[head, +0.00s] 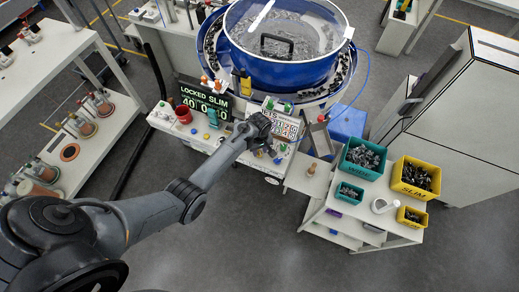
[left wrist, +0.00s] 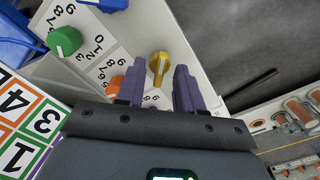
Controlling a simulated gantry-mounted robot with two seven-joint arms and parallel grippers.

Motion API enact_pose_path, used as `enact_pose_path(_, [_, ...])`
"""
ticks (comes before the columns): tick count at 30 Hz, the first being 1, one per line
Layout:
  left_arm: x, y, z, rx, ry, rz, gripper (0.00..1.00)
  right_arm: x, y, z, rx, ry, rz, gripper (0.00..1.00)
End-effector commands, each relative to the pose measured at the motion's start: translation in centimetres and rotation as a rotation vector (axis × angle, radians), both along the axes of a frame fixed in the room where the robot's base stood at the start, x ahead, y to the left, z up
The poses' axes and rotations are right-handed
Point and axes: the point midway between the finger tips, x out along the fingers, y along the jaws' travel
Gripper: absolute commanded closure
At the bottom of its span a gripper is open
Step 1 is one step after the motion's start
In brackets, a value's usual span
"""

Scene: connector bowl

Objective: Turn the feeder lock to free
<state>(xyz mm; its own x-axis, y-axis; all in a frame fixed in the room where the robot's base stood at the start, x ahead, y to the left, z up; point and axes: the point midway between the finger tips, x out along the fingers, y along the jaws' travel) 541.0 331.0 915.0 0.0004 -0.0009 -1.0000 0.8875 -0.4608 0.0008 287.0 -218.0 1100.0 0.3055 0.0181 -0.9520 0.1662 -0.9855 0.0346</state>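A black display (head: 205,102) below the blue bowl reads "LOCKED SLIM" with "40 0 0" under it. My left gripper (head: 268,150) is over the right part of the white control bench. In the left wrist view its two purple-grey fingers (left wrist: 160,78) are apart with nothing held between them. A yellow lever-shaped knob (left wrist: 158,64) shows beyond the gap, apart from the fingers. An orange knob (left wrist: 115,85) is just left of the fingers, a green knob (left wrist: 65,40) farther left, both by number dials. No label tells me which knob is the feeder lock. My right gripper is out of view.
The blue bowl feeder (head: 285,70) stands behind the bench. A number card (head: 282,122) stands close to my gripper. To the right is a cart with teal (head: 345,165) and yellow (head: 396,184) bins of parts. Open floor lies in front.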

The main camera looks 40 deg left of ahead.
Motion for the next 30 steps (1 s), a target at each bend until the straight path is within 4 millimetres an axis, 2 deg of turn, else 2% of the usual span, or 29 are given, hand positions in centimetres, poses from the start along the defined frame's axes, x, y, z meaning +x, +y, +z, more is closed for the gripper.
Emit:
enact_pose_path(1, [0.0, 0.0, 0.0, 0.0, 0.0, 0.0, 0.68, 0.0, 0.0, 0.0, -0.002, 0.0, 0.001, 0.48])
enact_pose_path(7, [0.0, 0.0, 0.0, 0.0, 0.0, 0.0, 0.99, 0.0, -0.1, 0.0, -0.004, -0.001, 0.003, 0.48])
enact_pose_path(20, [0.0, 0.0, 0.1, 0.0, 0.001, 0.033, 1.0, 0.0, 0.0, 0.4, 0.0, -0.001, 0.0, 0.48])
enact_pose_path(30, [0.0, -0.1, 0.3, 0.0, 0.003, 0.239, 1.0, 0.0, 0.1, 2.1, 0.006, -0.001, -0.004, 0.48])
